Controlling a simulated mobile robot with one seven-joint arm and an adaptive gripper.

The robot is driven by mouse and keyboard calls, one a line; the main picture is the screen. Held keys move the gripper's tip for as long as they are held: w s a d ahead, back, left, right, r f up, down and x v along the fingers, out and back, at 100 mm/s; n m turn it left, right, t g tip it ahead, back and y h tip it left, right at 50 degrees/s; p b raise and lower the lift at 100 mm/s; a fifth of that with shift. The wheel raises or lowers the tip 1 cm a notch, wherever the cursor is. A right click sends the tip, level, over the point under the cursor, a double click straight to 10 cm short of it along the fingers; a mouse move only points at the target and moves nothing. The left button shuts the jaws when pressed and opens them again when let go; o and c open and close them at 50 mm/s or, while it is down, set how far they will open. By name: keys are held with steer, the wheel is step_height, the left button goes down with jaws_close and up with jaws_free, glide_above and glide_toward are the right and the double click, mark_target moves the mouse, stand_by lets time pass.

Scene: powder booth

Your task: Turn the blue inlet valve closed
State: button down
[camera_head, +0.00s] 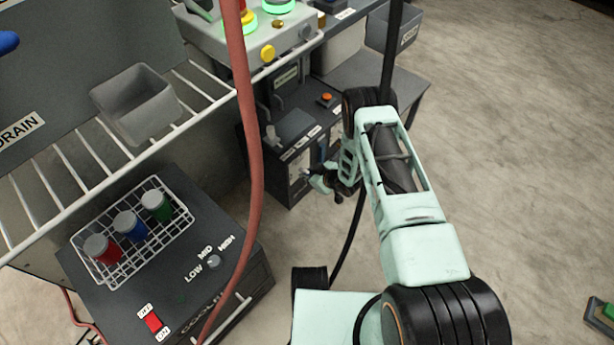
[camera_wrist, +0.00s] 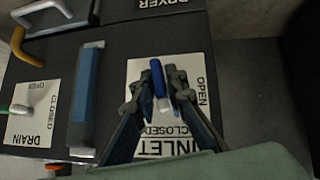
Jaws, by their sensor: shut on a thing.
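The blue inlet valve lever (camera_wrist: 157,76) stands between my fingers in the wrist view, over a white plate (camera_wrist: 140,70) marked OPEN, CLOSED and INLET. The lever runs nearly up and down in the picture, blue part above, pale part below. OPEN is on the plate's right side; CLOSED is below the lever. My gripper (camera_wrist: 156,88) is shut on the lever, a finger on each side. In the head view my gripper (camera_head: 330,184) is at the front of a dark cabinet (camera_head: 290,160); the lever is hidden there.
A drain valve lever (camera_wrist: 20,108) with its own plate and a blue bar handle (camera_wrist: 88,84) are left of the inlet plate. In the head view a red hose (camera_head: 246,130) hangs in front. A cooler (camera_head: 165,240) with a vial rack stands left. Floor on the right is largely clear.

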steer(key=shift+w+d+m+g+y+b, duration=0.15)
steer(key=shift+m+g+y+b, duration=0.25)
steer(key=shift+b, duration=0.45)
steer(key=shift+g, duration=0.3)
steer(key=c, duration=2)
jaws_free()
steer(key=shift+c, duration=0.2)
steer(key=v, duration=1.2)
